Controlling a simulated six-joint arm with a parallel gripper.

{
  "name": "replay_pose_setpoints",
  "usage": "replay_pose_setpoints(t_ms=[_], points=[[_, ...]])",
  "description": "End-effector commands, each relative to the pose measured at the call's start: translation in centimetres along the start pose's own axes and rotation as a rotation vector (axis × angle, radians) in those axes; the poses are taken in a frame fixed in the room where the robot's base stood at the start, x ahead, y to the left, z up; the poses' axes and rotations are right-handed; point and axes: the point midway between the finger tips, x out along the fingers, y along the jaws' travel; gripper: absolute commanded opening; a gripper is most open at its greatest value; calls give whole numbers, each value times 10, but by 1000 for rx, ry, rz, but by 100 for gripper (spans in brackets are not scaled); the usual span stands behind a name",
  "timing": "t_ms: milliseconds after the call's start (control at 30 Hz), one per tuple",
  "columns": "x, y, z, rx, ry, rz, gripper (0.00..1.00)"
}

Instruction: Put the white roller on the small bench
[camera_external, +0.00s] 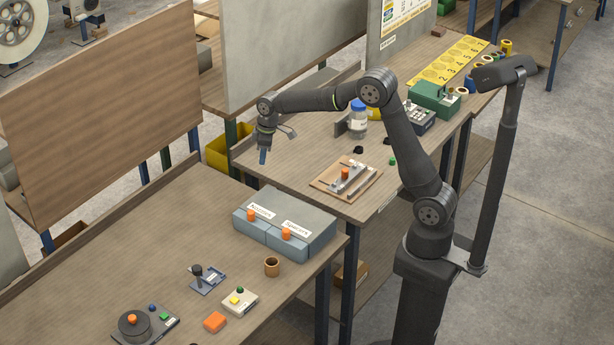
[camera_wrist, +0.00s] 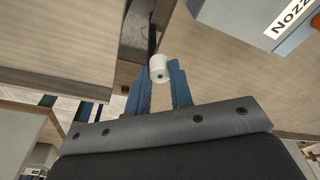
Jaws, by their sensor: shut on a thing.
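My gripper (camera_external: 263,157) points down over the gap between two wooden workbenches in the external view. In the wrist view its blue fingers (camera_wrist: 160,78) are shut on the white roller (camera_wrist: 159,67), a short white cylinder with a small hole in its end. The roller sits at the fingertips, clear of any surface. I cannot make it out in the external view. One workbench (camera_external: 95,265) lies at the front left, the other (camera_external: 300,155) behind it to the right. I cannot tell which is the small bench.
A blue-grey drawer box (camera_external: 303,222) labelled Nozzles and Spacers stands near the front bench's right edge. A wooden board with metal rails (camera_external: 330,188) and a jar (camera_external: 358,124) are on the rear bench. The rear bench's left end is mostly clear.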

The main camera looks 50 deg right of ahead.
Motion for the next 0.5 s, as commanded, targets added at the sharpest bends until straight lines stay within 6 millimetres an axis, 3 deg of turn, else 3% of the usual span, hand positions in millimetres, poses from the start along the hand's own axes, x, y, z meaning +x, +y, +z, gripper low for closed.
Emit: replay_pose_setpoints(t_ms=[33, 200, 500], points=[[-4, 22, 17, 49, 0, 7, 0], [-14, 81, 73, 195, 0, 30, 0], [-33, 160, 187, 456, 0, 69, 0]])
